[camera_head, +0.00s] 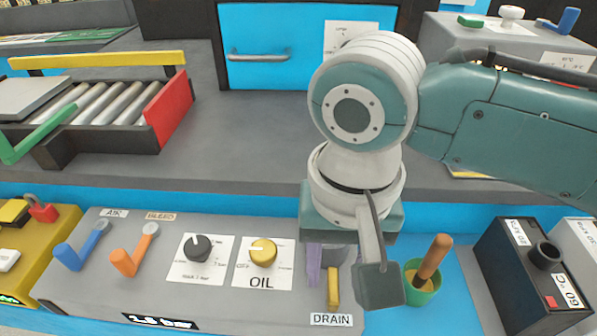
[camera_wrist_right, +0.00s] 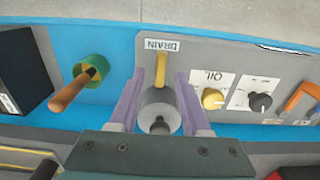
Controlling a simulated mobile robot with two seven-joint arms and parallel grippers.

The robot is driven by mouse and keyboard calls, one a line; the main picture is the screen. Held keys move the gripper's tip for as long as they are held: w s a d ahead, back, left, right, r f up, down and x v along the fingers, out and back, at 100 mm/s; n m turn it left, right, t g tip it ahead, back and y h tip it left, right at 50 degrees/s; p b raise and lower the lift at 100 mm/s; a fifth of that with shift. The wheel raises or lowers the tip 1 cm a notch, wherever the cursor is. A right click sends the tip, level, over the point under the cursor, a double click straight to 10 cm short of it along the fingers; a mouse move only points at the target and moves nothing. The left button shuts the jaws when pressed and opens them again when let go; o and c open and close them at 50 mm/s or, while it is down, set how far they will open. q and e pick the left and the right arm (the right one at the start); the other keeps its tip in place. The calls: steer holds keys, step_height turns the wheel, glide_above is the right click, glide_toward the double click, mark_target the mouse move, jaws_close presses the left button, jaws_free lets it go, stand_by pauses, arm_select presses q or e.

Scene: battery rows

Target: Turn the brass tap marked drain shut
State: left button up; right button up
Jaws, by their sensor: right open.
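The brass tap marked DRAIN shows its yellow lever (camera_head: 333,287) at the right end of the grey panel in the head view, above the DRAIN label (camera_head: 331,319). In the right wrist view the lever (camera_wrist_right: 161,68) points toward the label, and the tap's grey round body (camera_wrist_right: 158,108) sits behind it. My right gripper (camera_wrist_right: 159,88) is open, with one purple finger on each side of the tap and visible gaps to the body. In the head view my right gripper (camera_head: 333,266) is partly hidden by its wrist parts. My left gripper is not in view.
On the same panel are the black knob (camera_head: 197,248), the yellow OIL knob (camera_head: 262,252), the orange BLEED lever (camera_head: 135,250) and the blue AIR lever (camera_head: 82,247). A green cup (camera_head: 423,284) with a wooden-handled tool stands close right of the tap. A black box (camera_head: 525,275) stands farther right.

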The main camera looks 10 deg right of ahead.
mark_target(333, 289)
steer(key=shift+f, duration=1.15)
steer(key=shift+c, duration=0.2)
jaws_close()
